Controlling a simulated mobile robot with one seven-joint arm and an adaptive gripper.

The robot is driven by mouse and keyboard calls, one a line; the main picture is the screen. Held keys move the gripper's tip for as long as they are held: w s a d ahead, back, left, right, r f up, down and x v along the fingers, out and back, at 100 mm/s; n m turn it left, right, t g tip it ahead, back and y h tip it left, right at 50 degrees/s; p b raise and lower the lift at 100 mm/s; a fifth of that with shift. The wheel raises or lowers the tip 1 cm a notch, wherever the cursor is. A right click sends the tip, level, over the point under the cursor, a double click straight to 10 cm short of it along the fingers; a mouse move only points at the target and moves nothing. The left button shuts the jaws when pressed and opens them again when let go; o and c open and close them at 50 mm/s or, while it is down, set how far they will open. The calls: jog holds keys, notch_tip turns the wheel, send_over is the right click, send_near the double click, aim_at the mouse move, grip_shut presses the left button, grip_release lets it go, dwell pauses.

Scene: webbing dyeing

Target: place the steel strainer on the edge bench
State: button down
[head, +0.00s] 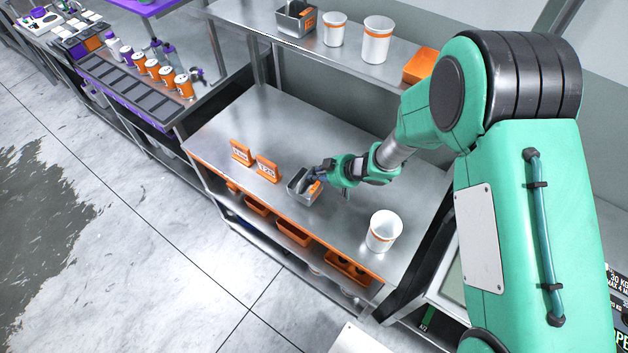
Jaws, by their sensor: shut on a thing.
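A small open steel box with an orange patch (301,188), which I take to be the steel strainer, is at the middle of the steel bench with an orange front edge (350,255). That bench may be the edge bench. My gripper (320,172) reaches in from the right and is shut at the box's right side, partly hiding it. I cannot tell whether the box rests on the bench top or is just above it.
Two orange signs (267,169) stand left of the box. A white tub with an orange band (384,231) stands to its right. A shelf above holds white tubs (376,40) and a similar steel box (296,19). The bench's back left is clear.

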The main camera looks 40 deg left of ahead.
jog(key=shift+f, duration=0.1)
jog(key=shift+f+b, duration=0.65)
jog(key=shift+f, duration=1)
jog(key=c, duration=1.8)
grip_release()
jog(key=p+v, duration=0.2)
jog(key=v, duration=1)
jog(key=shift+p, duration=0.4)
jog(key=shift+d+r, duration=0.1)
